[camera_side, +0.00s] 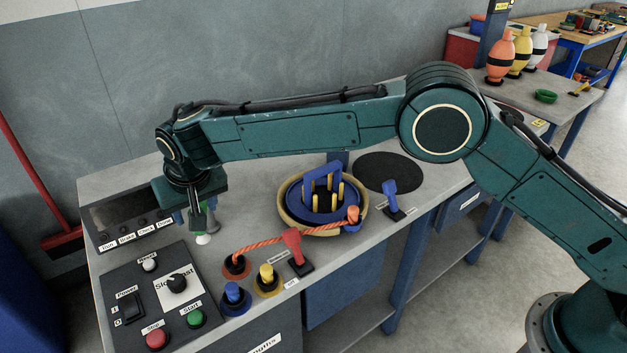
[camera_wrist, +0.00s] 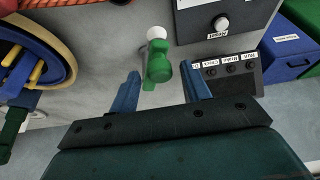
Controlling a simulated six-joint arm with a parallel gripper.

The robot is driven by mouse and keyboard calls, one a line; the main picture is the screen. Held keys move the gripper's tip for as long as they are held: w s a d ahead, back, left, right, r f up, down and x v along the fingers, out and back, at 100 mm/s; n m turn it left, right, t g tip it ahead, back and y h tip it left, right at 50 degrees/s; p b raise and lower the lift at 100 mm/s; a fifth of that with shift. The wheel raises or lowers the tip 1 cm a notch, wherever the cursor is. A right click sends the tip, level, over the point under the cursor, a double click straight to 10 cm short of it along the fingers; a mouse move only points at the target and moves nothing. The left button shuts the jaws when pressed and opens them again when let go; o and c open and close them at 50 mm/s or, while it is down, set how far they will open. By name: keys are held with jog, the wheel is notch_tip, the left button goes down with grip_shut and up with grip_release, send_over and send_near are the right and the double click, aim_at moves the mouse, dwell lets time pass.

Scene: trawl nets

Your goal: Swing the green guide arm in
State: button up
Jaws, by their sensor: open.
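The green guide arm (camera_wrist: 157,70) shows in the wrist view with a white round end (camera_wrist: 156,33) above it in the picture. My gripper (camera_wrist: 161,84) is open, with one blue finger to the left of the green arm and one to the right. The green part sits between the fingers, with gaps on both sides. In the side view my gripper (camera_side: 194,212) hangs over the table and hides most of the green arm; the white end (camera_side: 203,239) shows below it. I cannot tell the exact height of the fingers over it.
A blue drum with yellow pegs in a tan ring (camera_side: 283,212) stands to the right. A control panel (camera_side: 128,283) lies in front, and a dark labelled box (camera_side: 122,216) sits at the left.

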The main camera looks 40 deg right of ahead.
jog(key=shift+c, duration=0.2)
grip_shut()
jog(key=shift+d, duration=0.15)
jog(key=w+d+n+g+y, duration=0.2)
jog(key=d+n, duration=0.7)
jog(key=n, duration=0.5)
jog(key=shift+w+d+n+g+y, duration=0.2)
jog(key=shift+d+n+g+y, duration=0.25)
jog(key=shift+y, duration=0.75)
jog(key=shift+a, duration=0.1)
